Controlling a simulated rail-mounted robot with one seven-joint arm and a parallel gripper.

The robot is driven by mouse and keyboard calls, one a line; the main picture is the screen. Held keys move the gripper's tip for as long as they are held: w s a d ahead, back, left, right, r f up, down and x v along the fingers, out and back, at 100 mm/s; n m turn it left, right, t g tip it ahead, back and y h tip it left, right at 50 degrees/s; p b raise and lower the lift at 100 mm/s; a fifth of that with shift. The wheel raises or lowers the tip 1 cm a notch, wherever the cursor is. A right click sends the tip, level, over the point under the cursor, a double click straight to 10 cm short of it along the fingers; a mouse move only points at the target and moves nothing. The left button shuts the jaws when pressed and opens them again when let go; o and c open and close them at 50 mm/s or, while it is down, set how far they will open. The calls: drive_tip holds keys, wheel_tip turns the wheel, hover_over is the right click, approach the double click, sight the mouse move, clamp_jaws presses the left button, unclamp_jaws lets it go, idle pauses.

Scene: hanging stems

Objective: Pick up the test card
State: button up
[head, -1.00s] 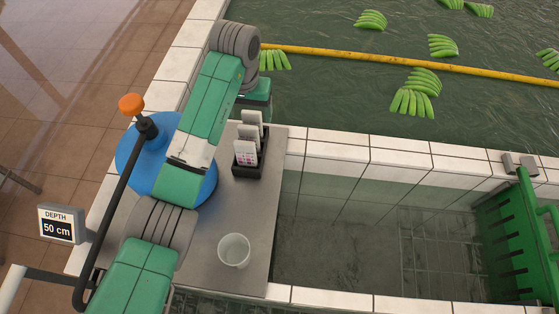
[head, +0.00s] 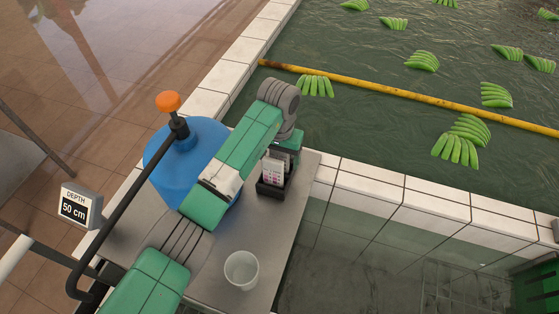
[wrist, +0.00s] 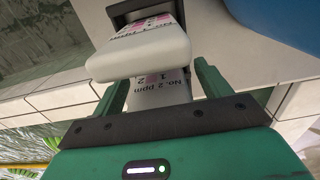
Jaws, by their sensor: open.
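The white test cards stand in a small dark rack (head: 270,191) on the steel counter. In the head view one card (head: 273,171) with pink print shows; my wrist hides those behind it. In the wrist view a card marked "No. 2 ppm" (wrist: 160,92) lies between the fingers of my open gripper (wrist: 163,76). Another thick white card, marked "No. 1 ppm" (wrist: 140,56), stands beyond it and partly covers it. The rack shows dark at the top of the wrist view. I cannot tell whether the fingers touch a card.
A blue drum (head: 190,165) with an orange-knobbed lever (head: 168,101) stands left of the rack. A clear cup (head: 241,270) sits on the counter (head: 210,262) in front. A water basin with green banana bunches (head: 456,150) lies beyond the tiled edge (head: 395,190).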

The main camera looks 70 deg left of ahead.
drive_tip(key=c, duration=1.2)
